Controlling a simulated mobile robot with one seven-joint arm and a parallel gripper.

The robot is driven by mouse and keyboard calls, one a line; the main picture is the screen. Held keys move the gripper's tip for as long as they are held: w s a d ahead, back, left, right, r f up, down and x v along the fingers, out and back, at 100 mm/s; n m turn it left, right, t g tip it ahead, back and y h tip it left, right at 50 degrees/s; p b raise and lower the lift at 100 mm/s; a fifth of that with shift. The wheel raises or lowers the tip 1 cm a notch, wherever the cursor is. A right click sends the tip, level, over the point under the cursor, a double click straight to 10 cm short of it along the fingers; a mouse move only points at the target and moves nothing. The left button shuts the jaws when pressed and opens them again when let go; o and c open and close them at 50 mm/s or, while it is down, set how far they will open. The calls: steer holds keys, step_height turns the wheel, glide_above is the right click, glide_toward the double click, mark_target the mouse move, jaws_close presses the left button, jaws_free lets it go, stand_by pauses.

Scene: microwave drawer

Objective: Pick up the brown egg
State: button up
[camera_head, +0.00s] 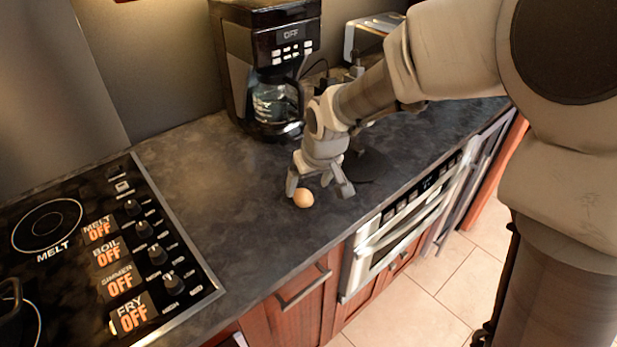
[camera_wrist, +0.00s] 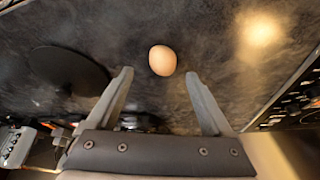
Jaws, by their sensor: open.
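The brown egg (camera_head: 303,197) lies on the dark stone counter, near its front edge. In the wrist view the egg (camera_wrist: 162,60) sits just beyond the fingertips, about midway between them. My gripper (camera_head: 319,191) is open above the counter, with its fingers pointing down close to the egg. In the wrist view both fingers of my gripper (camera_wrist: 160,74) are spread wide with nothing between them. I cannot tell the exact height of the fingertips above the counter.
A black coffee maker (camera_head: 270,70) stands behind, against the wall. A cooktop (camera_head: 112,255) is on the left and a toaster (camera_head: 371,35) at the back. A dark round disc (camera_wrist: 70,68) lies on the counter near my gripper. The counter left of the egg is clear.

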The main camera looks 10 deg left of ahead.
mark_target(304, 195)
steer(key=x, duration=0.5)
steer(key=shift+s+a+f+b, duration=0.1)
steer(key=shift+s+a+b, duration=0.1)
steer(key=shift+b, duration=0.15)
steer(key=c, duration=0.9)
